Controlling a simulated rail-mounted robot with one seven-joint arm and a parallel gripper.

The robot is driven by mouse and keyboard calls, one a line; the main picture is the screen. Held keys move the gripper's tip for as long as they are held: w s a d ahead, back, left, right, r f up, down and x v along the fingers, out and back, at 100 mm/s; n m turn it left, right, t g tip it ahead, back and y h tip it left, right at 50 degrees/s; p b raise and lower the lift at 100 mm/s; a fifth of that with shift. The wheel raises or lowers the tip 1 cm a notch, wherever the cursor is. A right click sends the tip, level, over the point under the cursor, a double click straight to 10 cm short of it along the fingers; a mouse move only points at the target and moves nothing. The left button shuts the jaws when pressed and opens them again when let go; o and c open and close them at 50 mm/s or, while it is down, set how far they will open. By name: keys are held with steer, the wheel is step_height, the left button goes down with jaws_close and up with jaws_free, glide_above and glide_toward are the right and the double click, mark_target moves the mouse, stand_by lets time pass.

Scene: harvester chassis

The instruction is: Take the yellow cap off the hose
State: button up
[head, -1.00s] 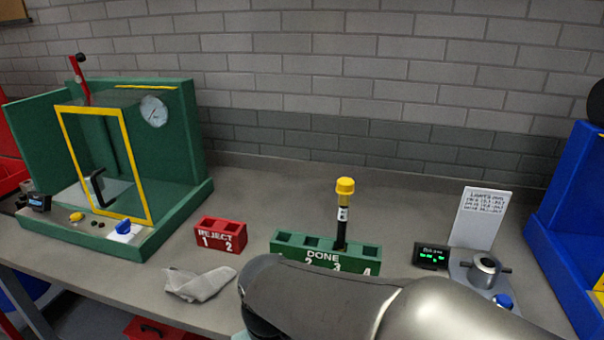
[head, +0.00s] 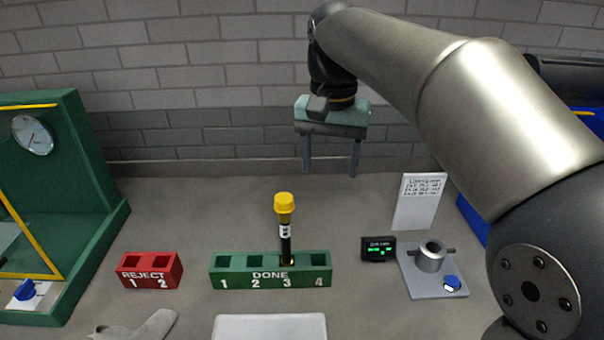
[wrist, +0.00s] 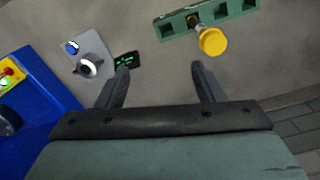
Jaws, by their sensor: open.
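The black hose (head: 286,240) with a white label stands upright in slot 3 of the green DONE rack (head: 236,279). The yellow cap (head: 284,203) sits on its top end. In the wrist view the yellow cap (wrist: 213,41) is seen from above, beyond my fingertips and to the right, with the rack (wrist: 243,8) behind it. My gripper (head: 331,172) is open and empty, fingers pointing down. In the head view it is above and right of the cap, clear of it. Both fingers also show in the wrist view (wrist: 160,72).
A red REJECT rack (head: 150,272) stands left of the green rack. A small display (head: 379,249) and a grey fixture with a blue knob (head: 432,258) stand to the right, before a white sign (head: 418,200). A green enclosure (head: 75,190) is far left. A white tray (head: 270,328) lies in front.

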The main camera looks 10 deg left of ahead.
step_height(320, 180, up, 8)
steer(key=p, duration=0.1)
glide_above(283, 198)
steer(key=shift+m, duration=0.3)
steer(key=f, duration=0.5)
steer(key=f+b, duration=0.1)
steer(key=f, duration=0.5)
steer(key=shift+s+a+f, duration=0.1)
steer(key=shift+s+f, duration=0.05)
steer(key=shift+s, duration=0.05)
steer(key=shift+w+f+p, duration=0.15)
steer(key=shift+f+p, duration=0.05)
steer(key=shift+f, duration=1.25)
steer(key=shift+w+f+p, duration=0.1)
steer(key=shift+f+p, duration=0.1)
steer(key=shift+f, duration=1.25)
steer(key=c, duration=1)
